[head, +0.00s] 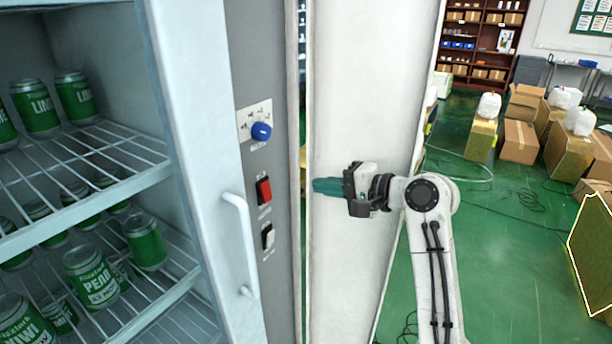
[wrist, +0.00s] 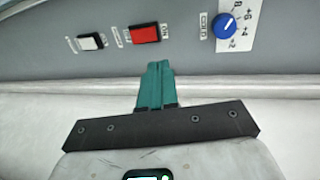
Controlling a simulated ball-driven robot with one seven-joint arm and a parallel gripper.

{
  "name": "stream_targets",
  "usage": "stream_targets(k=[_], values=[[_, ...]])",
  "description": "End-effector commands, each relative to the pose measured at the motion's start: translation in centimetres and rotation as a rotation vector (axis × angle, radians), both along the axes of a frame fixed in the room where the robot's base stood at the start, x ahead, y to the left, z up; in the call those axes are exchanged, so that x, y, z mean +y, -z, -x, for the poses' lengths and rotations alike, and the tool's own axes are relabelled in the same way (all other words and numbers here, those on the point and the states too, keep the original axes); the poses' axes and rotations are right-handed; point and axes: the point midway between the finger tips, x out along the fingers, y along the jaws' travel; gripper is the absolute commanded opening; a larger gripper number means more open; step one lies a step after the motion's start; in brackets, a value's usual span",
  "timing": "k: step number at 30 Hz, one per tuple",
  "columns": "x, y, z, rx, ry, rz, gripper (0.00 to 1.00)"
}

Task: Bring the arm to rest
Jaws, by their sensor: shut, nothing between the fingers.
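My gripper (head: 328,186) has teal fingers that are shut and empty. In the head view it hangs in front of a white panel, to the right of the grey control strip (head: 262,220), with its fingers pointing left. In the wrist view my gripper (wrist: 155,72) shows its closed fingers pointing up toward the strip. A red switch (wrist: 145,34), a white switch (wrist: 90,42) and a blue knob (wrist: 227,26) lie beyond the fingertips. The fingers appear apart from the switches and the knob.
A fridge with wire shelves (head: 90,165) holds several green cans (head: 90,275) at the left. Its door handle (head: 241,245) sticks out beside the strip. Cardboard boxes (head: 518,145) and a bookshelf (head: 485,45) stand at the back right. Cables lie on the green floor (head: 490,260), which has clear room.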

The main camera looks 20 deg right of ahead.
Motion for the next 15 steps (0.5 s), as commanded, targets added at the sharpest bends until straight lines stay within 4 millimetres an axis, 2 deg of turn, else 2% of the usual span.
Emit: stream_targets(k=[5,8,11,15], values=[[0.1,0.5,0.1,0.004,0.0,0.009,0.0],[0.3,2.9,1.1,0.026,-0.003,0.06,0.0],[0.8,7.6,3.3,0.067,-0.013,0.169,0.0],[1.2,15.6,8.5,0.15,-0.06,0.392,0.0]])
